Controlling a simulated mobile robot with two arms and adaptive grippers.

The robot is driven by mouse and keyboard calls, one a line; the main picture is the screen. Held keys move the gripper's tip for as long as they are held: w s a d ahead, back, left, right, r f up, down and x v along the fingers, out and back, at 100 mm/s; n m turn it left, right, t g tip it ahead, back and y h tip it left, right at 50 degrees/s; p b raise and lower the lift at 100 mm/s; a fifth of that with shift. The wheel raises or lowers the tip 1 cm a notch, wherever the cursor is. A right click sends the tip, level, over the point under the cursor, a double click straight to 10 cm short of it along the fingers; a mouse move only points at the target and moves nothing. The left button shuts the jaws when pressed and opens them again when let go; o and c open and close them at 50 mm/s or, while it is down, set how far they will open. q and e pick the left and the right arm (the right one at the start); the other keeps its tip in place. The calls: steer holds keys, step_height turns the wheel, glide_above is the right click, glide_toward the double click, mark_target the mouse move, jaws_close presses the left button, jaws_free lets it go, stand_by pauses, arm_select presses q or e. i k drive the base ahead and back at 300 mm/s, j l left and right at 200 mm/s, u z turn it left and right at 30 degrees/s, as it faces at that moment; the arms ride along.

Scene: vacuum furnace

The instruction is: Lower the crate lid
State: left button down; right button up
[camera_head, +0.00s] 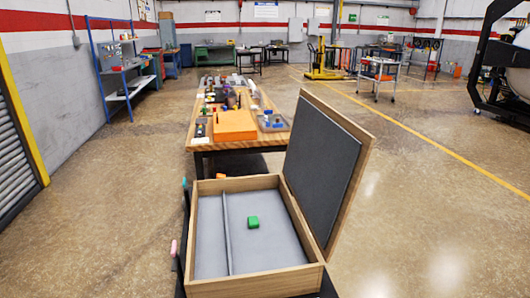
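The wooden crate (255,284) stands in the lower middle of the head view, with grey lining inside. A thin divider (227,235) splits it into a narrow left compartment and a wider right one. A small green block (253,222) lies in the right compartment; the left compartment looks empty. The crate lid (322,165) is open. It stands up from the crate's right side and leans outward to the right, its dark grey padded inner face toward the left. Neither of my grippers is in view.
A wooden table (199,142) stands just behind the crate, holding an orange box (234,125) and several small items. A blue shelf rack (117,75) is at the back left. A grey cart (379,80) is at the back right. The floor right of the lid is clear.

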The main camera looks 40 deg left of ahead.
mark_target(327, 155)
steer(key=i+l+u, duration=0.25)
steer(key=l+u, duration=0.15)
steer(key=i+l+u, duration=0.2)
steer(key=l+u, duration=0.2)
steer(key=i+l+u, duration=0.1)
steer(key=l+u, duration=0.3)
steer(key=l, duration=0.2)
steer(key=l+u, duration=0.4)
steer(key=l, duration=0.15)
steer(key=l+u, duration=0.4)
steer(key=l, duration=0.2)
